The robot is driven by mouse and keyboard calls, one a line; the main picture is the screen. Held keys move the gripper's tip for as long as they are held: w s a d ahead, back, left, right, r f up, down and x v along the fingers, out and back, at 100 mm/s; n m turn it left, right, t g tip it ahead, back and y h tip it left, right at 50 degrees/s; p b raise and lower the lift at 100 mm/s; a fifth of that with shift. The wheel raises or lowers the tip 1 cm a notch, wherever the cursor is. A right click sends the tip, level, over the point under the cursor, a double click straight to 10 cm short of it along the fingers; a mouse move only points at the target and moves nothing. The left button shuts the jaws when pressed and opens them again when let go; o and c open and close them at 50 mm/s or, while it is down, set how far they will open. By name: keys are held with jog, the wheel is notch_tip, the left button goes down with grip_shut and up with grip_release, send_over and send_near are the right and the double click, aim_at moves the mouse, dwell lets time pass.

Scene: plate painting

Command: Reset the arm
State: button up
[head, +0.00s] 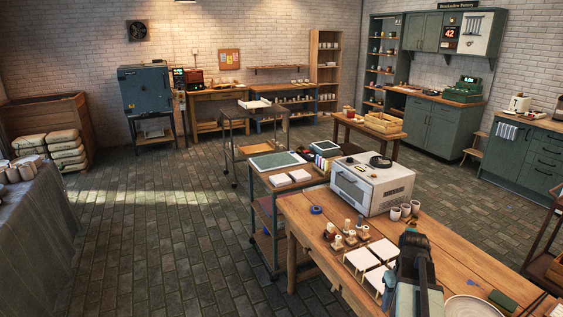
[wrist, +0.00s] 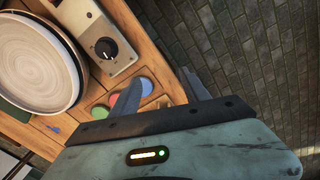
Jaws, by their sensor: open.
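In the wrist view, my gripper (wrist: 163,82) is open, its two dark fingers apart with nothing between them. The fingers overlap the edge of a wooden table, with brick floor beyond. My arm (head: 413,275) rises at the bottom of the head view, above the workbench (head: 450,245); the gripper's fingers cannot be made out there. A round pale plate (wrist: 32,62) lies at the left of the wrist view. It also shows, cut off by the bottom edge, in the head view (head: 470,309).
In the head view, white tiles (head: 362,260), brushes and a white oven (head: 372,185) occupy the workbench.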

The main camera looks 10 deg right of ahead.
jog(key=w+a, duration=0.1)
jog(key=a, duration=1.4)
jog(key=w+a+n, duration=0.1)
jog(key=w+a, duration=0.1)
jog(key=a, duration=1.4)
jog(key=shift+w+a, duration=0.15)
jog(key=shift+w, duration=0.1)
